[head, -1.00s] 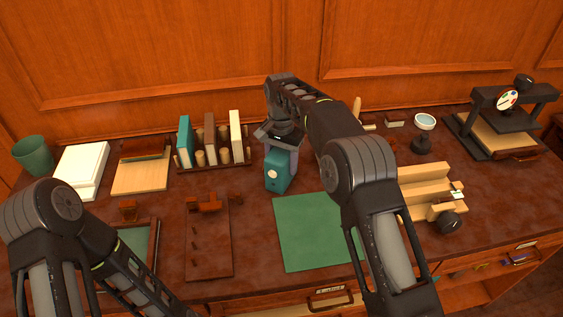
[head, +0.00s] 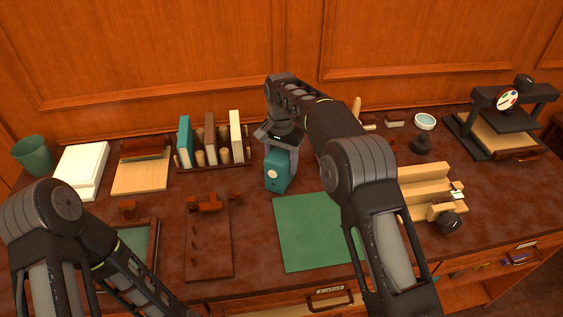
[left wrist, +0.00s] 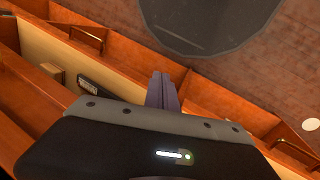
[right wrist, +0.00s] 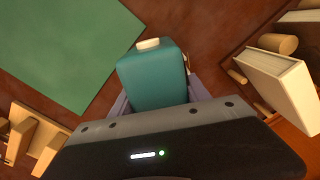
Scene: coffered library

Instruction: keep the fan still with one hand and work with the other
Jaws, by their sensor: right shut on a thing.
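A teal, rounded box-like thing (head: 277,172) with a white round knob on its front stands behind the green mat. I cannot make out a fan by its shape in any view. My right gripper (head: 284,146) comes down on the teal thing from above. In the right wrist view, its fingers (right wrist: 160,95) lie on both sides of the teal thing (right wrist: 154,75), shut on it. My left gripper's fingers (left wrist: 162,90) are together and empty in the left wrist view, over the desk's drawer fronts. The left gripper is out of the head view.
The green mat (head: 310,233) is bare. A brown board with pegs (head: 209,245) lies left of it. A book rack (head: 215,165) stands behind. A wooden stepped block (head: 425,190) and a black press (head: 510,120) stand to the right. A green cup (head: 33,155) is far left.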

